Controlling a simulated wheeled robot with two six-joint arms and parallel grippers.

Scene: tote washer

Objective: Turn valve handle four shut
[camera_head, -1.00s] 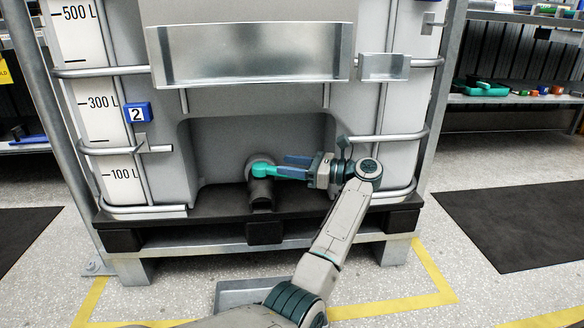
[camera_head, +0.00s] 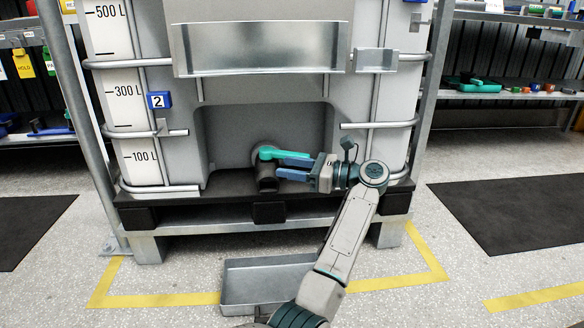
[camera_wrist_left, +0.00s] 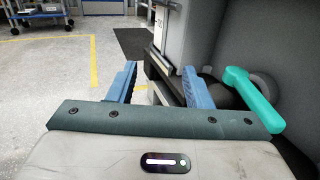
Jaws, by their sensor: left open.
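The teal valve handle (camera_head: 285,154) points right from the dark outlet valve (camera_head: 266,178) in the recess of the grey tank. It also shows in the wrist view (camera_wrist_left: 252,95), right of the right finger and outside the jaws. My left gripper (camera_head: 281,169) is open, its blue fingers just below the handle in the head view. In the wrist view my left gripper (camera_wrist_left: 160,75) has nothing between its fingers. Whether a finger touches the handle I cannot tell. The tank carries a blue tag (camera_head: 159,100) reading 2; no 4 shows. My right gripper is out of view.
A metal tray (camera_head: 262,281) lies on the floor in front of the tank. A metal trough (camera_head: 260,50) hangs above the recess. Cage bars and the dark pallet ledge (camera_head: 330,202) frame the valve. Shelves with items (camera_head: 520,95) stand behind right.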

